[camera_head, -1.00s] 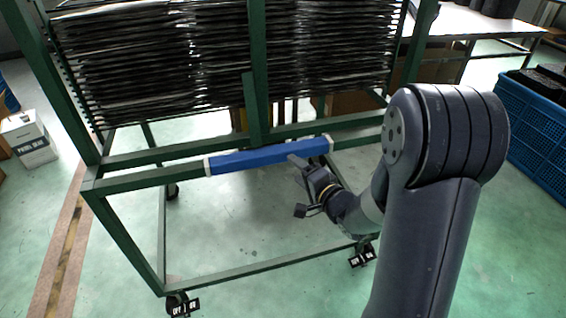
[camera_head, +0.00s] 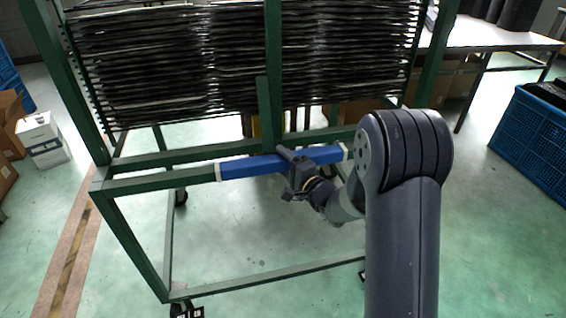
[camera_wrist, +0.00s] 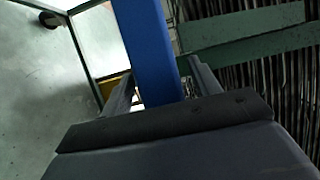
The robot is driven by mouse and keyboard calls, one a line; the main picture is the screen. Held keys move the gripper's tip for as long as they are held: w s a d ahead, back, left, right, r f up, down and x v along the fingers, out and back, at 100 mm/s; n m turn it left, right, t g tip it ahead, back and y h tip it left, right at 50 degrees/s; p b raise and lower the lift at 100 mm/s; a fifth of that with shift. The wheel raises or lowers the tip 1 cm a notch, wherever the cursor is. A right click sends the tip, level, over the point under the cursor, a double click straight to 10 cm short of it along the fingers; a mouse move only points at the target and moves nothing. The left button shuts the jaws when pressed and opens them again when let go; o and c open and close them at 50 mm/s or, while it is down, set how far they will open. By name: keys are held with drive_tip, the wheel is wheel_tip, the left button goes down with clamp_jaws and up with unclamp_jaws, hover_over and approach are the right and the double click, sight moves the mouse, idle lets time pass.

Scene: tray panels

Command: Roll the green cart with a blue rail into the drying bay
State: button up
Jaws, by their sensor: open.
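The green cart (camera_head: 140,184) stands upright in front of me, its rack full of dark, thin panels (camera_head: 240,62). A blue rail (camera_head: 243,167) with pale end collars runs across its near side. My gripper (camera_head: 297,157) is at the rail, right of its middle. In the wrist view the blue rail (camera_wrist: 150,50) passes between the two fingers of my open gripper (camera_wrist: 160,90), which stand on either side of it. I cannot tell whether a finger touches it. A caster (camera_head: 185,310) shows at the cart's lower left. I cannot make out the drying bay.
White boxes (camera_head: 42,140) and brown cartons stand on the left, beside a striped floor line (camera_head: 68,260). A blue crate (camera_head: 530,140) stands on the right, and a white table (camera_head: 495,36) behind it. The green floor between is open.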

drive_tip(key=shift+w+a, duration=0.2)
drive_tip(key=shift+c, duration=0.6)
clamp_jaws()
